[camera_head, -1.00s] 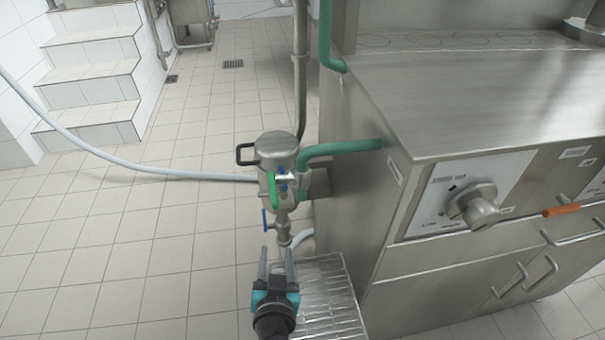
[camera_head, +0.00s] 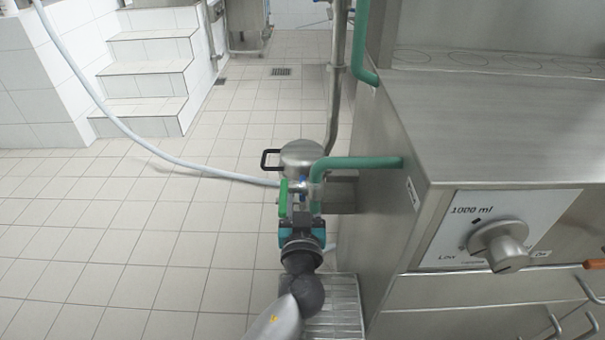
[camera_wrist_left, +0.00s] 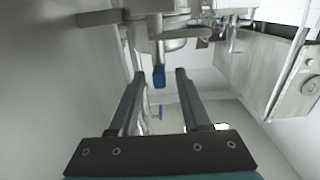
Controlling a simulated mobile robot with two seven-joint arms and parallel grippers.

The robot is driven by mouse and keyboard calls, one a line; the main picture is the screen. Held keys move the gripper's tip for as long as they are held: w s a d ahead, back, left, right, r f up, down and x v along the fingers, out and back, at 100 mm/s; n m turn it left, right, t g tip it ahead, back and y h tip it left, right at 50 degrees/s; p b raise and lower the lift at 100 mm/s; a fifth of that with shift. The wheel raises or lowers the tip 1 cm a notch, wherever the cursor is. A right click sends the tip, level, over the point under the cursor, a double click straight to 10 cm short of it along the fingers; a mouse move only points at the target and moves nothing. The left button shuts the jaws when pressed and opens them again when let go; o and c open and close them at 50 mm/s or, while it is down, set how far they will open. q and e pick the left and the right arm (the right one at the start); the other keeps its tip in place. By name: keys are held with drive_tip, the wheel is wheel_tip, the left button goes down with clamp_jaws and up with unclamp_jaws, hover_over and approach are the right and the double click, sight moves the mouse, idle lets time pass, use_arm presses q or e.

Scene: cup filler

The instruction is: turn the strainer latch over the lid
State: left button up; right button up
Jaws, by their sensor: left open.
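The strainer is a steel canister with a round lid (camera_head: 303,156) and a black side handle (camera_head: 268,159). My left gripper (camera_head: 300,212) is in front of and below the lid and hides the lower strainer. In the left wrist view the left gripper (camera_wrist_left: 159,70) is open, and a blue tip (camera_wrist_left: 159,77) shows between its fingers, not clamped. My right gripper is not in view.
A green hose (camera_head: 358,163) runs from the strainer to the steel machine (camera_head: 500,125) at right, which has a dial (camera_head: 498,243). A pale hose (camera_head: 150,148) comes in from the left. A floor grate (camera_head: 345,300) lies below. The tiled floor at left is clear.

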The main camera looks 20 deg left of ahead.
use_arm(q)
drive_tip(key=shift+x, duration=2.7)
clamp_jaws()
